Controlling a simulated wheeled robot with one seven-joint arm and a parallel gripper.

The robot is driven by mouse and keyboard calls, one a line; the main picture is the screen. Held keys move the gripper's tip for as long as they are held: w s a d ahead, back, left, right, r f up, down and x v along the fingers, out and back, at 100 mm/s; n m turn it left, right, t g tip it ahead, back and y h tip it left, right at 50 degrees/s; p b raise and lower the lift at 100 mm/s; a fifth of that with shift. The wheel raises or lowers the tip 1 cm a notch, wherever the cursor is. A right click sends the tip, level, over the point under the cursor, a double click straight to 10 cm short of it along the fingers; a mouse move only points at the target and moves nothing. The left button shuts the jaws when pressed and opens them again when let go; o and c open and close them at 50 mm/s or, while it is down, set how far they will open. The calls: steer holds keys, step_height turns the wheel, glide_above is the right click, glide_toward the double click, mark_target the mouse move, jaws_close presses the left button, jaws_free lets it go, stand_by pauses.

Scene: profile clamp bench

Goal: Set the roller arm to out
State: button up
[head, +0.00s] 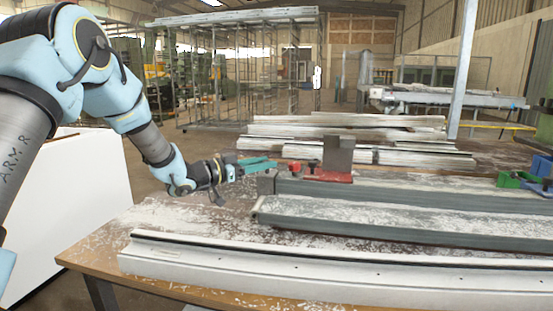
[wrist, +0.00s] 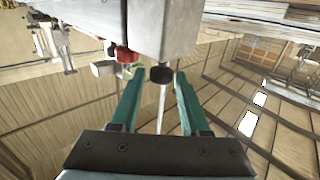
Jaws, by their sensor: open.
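My gripper (head: 268,165) has teal fingers and is open at the left end of the grey clamp bar in the head view. In the wrist view my gripper (wrist: 160,78) shows its two fingers apart, with nothing held. A short black round piece (wrist: 161,74) on the grey end block (wrist: 180,28) appears between the fingertips; I cannot tell its depth or any contact. A red part (wrist: 126,55) and a pale cylinder (wrist: 105,69) lie left of it. In the head view a red base (head: 330,175) carries an upright grey block (head: 338,152). I cannot clearly identify the roller arm or its setting.
A long white profile (head: 300,262) lies along the front of the wooden table (head: 90,256), strewn with shavings. A second grey bar (head: 380,226) runs behind it. Green and blue clamps (head: 520,181) stand at right. More white profiles (head: 380,152) are stacked behind.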

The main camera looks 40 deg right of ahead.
steer(key=shift+p+x, duration=0.35)
steer(key=shift+x, duration=2)
jaws_close()
